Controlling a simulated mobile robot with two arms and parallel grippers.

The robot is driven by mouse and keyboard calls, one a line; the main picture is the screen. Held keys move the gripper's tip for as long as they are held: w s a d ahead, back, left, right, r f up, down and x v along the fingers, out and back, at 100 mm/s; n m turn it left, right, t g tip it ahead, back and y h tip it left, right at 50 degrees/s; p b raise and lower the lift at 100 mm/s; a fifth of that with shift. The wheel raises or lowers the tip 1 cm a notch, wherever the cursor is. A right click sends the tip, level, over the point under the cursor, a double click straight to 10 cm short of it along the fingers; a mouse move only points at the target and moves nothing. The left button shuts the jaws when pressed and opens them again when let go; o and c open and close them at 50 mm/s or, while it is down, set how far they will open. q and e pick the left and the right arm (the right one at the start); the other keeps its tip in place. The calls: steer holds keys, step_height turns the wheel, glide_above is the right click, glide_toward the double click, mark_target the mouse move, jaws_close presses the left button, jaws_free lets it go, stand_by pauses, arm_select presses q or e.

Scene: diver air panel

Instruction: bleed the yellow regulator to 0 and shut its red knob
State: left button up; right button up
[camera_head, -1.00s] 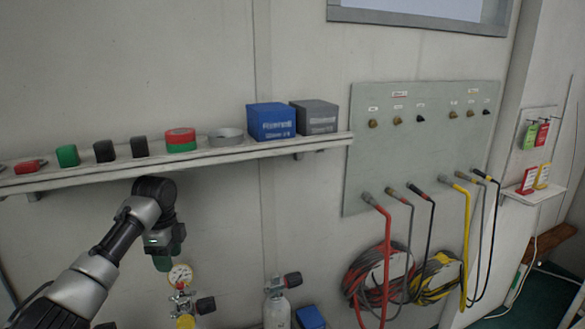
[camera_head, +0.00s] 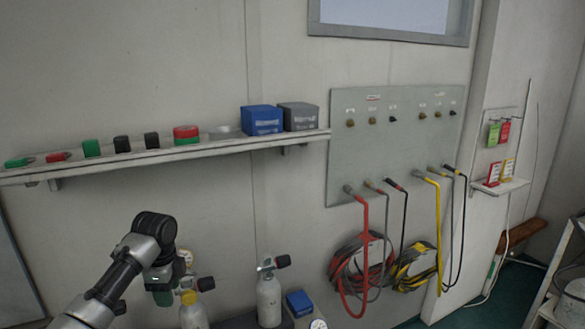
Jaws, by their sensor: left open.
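A pale cylinder (camera_head: 194,315) stands at the lower left, with a yellow fitting (camera_head: 189,298) at its neck and a black knob (camera_head: 205,284) on its right side. A small round gauge (camera_head: 186,257) shows above the fitting, partly covered by my arm; its reading is too small to tell. My left gripper (camera_head: 163,298) is open and points down, just left of the yellow fitting in the picture. I cannot tell whether it touches. No red knob can be made out on the regulator. My right gripper is out of view.
A wall shelf (camera_head: 230,146) with small items runs above my arm. A hose panel (camera_head: 395,150) with coiled hoses hangs further right.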

arm_select(q)
steer(key=s+d+f+n+t+h, duration=0.1)
steer(key=s+d+f+n, duration=0.2)
steer(key=s+d+f, duration=0.45)
steer(key=s+d+f+n, duration=0.2)
steer(key=s+d+f, duration=0.2)
steer(key=s+f, duration=0.65)
steer(key=s+a+r+n+t, duration=0.1)
steer(key=s+r+n, duration=0.15)
steer(key=s, duration=0.45)
steer(key=s+a+r+n+t, duration=0.1)
steer(key=s+a+n, duration=0.1)
steer(key=s+n, duration=0.35)
steer(key=s+a+r+n+t, duration=0.1)
steer(key=s+r+n, duration=0.1)
steer(key=s, duration=0.7)
step_height(320, 180, down, 27)
steer(key=g, duration=0.2)
steer(key=s+a+f+g, duration=0.1)
steer(key=s+a+f, duration=0.1)
steer(key=s+f, duration=1.3)
steer(key=shift+s+a+f+y, duration=0.3)
steer(key=shift+s+y, duration=0.1)
steer(key=shift+s, duration=0.35)
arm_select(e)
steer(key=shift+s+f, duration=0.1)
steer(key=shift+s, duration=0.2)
